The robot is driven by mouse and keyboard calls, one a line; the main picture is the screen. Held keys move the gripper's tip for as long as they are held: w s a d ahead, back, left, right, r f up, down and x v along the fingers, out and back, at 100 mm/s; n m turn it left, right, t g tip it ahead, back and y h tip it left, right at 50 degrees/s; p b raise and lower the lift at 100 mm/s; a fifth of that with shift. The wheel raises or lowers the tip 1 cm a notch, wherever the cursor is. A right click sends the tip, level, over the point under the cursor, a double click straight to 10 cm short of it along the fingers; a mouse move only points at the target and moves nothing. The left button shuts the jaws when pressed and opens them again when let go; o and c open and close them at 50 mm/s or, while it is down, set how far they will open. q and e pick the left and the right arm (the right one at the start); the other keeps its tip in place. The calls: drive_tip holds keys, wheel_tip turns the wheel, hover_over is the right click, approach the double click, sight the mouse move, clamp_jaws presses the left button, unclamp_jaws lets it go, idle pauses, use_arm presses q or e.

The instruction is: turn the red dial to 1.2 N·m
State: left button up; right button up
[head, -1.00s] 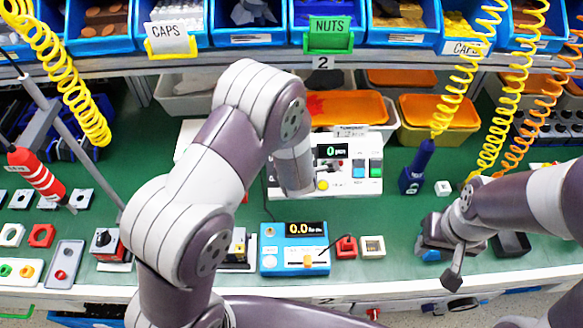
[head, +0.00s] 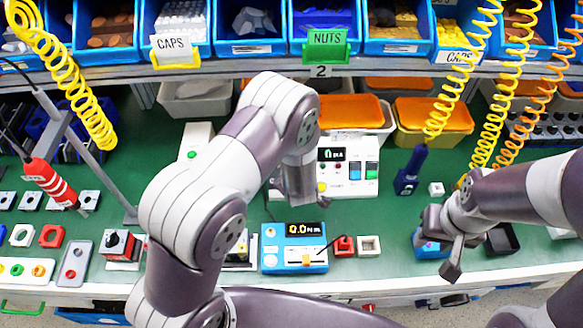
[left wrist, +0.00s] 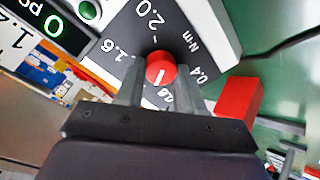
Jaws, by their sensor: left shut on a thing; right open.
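The red dial (left wrist: 160,68) shows in the left wrist view, on a dark plate marked 2.0, 1.6, 0.8, 0.4 and N·m. Its white pointer line points down and slightly left, between the 0.8 mark and the area hidden by a finger. The 1.2 mark cannot be made out beside the dial. My left gripper (left wrist: 160,85) is shut on the dial, one finger on each side. My right gripper (head: 446,250) is open at the right.
A blue meter (head: 294,262) reading 0.0 stands in front, with a red block (head: 343,246) beside it. In the left wrist view a red block (left wrist: 240,98) lies close to the right finger. A blue tool (head: 412,170) hangs on a yellow coil.

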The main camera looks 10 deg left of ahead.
use_arm(q)
drive_tip(key=m+p, duration=0.1)
drive_tip(key=m, duration=0.4)
drive_tip(key=shift+p, duration=0.35)
drive_tip(key=shift+d+m, duration=0.1)
drive_tip(key=shift+m, duration=0.2)
drive_tip(key=o, duration=1)
drive_tip(key=shift+o, duration=0.2)
drive_tip(key=v, duration=1.2)
drive_tip(key=shift+s, duration=0.4)
drive_tip(key=shift+d+r, duration=0.1)
